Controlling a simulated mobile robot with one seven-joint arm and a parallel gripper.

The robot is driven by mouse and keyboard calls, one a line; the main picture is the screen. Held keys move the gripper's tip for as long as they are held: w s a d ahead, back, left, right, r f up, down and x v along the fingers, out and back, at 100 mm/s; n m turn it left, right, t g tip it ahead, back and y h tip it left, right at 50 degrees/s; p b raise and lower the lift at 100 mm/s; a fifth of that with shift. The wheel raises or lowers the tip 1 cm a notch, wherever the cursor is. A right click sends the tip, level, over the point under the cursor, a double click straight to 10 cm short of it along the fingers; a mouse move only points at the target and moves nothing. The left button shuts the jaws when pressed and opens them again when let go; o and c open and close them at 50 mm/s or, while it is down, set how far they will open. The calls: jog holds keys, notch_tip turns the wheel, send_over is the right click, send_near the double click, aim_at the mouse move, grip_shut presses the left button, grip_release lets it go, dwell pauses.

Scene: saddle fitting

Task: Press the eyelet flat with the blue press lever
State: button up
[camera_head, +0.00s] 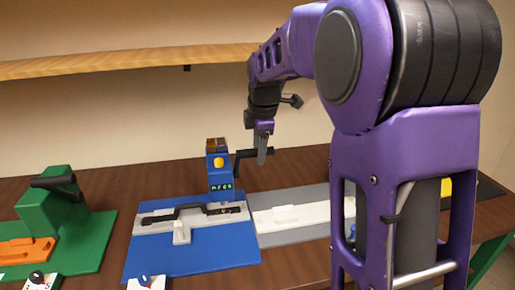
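The blue press (219,167) stands at the back of a blue base plate (200,252). It has a yellow knob on its front and a small display with green characters. A black lever (252,154) sticks out from the right side of the press. My gripper (263,150) hangs down from above at this lever, with its fingers at or just in front of the bar. I cannot tell whether they touch it or how far apart they are. A black strip (190,211) lies on a grey fixture in front of the press. The eyelet is too small to make out.
A green press (55,207) with an orange block stands on a green plate at the left. A grey plate (290,229) with a white block lies right of the blue plate. A wooden shelf (120,62) runs along the back wall. My arm hides the right part of the table.

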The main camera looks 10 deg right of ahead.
jog(key=v, duration=0.5)
jog(key=shift+s+r, duration=0.2)
jog(key=shift+r, duration=0.15)
dwell(0.4)
